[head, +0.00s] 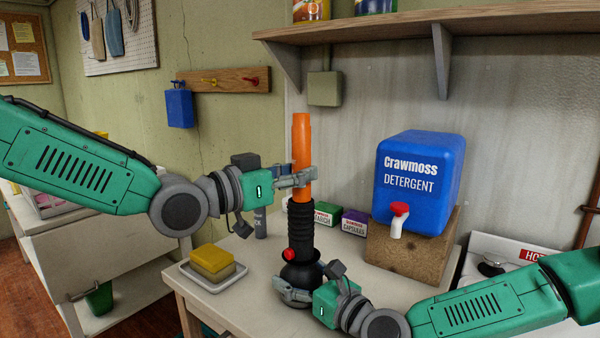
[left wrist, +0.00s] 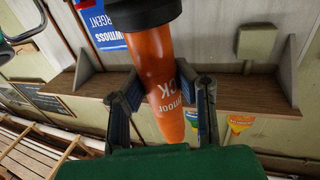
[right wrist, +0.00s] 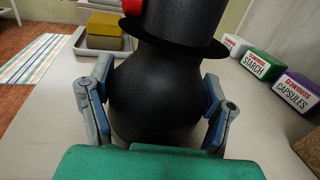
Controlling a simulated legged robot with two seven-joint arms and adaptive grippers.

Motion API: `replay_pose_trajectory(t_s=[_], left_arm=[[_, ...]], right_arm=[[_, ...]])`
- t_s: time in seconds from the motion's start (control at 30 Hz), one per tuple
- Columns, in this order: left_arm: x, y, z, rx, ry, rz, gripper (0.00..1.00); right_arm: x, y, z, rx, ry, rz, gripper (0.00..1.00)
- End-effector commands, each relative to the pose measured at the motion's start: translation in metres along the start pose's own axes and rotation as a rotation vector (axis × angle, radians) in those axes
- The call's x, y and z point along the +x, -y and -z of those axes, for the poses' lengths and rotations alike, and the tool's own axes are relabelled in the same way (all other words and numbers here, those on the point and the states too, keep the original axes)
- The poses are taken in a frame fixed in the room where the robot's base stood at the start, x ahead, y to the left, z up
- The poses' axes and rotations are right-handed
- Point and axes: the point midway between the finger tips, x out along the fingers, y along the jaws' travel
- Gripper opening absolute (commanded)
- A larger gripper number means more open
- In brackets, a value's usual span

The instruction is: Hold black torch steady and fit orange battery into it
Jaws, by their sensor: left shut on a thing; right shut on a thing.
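The black torch (head: 300,228) stands upright on the worktop, with a ribbed body, a red button and a wide round base. My right gripper (head: 292,290) is shut on its bulbous lower part, which also shows between the fingers in the right wrist view (right wrist: 155,95). The orange battery (head: 302,135) is upright directly above the torch, in line with it. My left gripper (head: 300,178) is shut around its middle. The battery's lower end meets the torch's black top, seen in the left wrist view (left wrist: 145,12); how deep it sits inside is hidden.
A blue detergent container (head: 420,180) with a red tap stands on a wooden block (head: 410,250) to the right. Small boxes (head: 354,222) sit behind the torch. A tray (head: 213,279) with yellow sponges lies left. A shelf (head: 400,38) overhangs the worktop.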

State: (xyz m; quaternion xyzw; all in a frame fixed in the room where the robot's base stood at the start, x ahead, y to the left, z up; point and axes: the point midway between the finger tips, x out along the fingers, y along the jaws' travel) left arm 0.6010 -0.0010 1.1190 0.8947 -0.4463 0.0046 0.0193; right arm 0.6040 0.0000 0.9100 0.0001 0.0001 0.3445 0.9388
Motion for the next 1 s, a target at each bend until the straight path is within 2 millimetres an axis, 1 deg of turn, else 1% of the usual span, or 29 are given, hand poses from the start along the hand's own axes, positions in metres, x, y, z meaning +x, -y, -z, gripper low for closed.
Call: replay_pose_trajectory(t_s=[0.03,0.27,0.53,1.0], left_arm=[[0.0000,-0.0001,-0.0014,0.000,0.000,0.000,0.00],[0.0000,0.0001,-0.0049,0.000,0.001,0.000,0.00],[0.0002,0.0000,0.0003,0.000,0.002,0.000,0.00],[-0.0004,-0.0002,0.0018,0.002,-0.001,0.000,0.00]], right_arm=[[-0.0005,0.0003,0.0028,0.002,-0.005,0.001,0.34],[-0.0004,0.0003,0.0026,0.001,-0.005,0.000,0.34],[-0.0004,0.0001,0.0024,0.002,-0.005,0.000,0.34],[-0.0005,0.0001,0.0022,0.001,-0.004,0.000,0.34]])
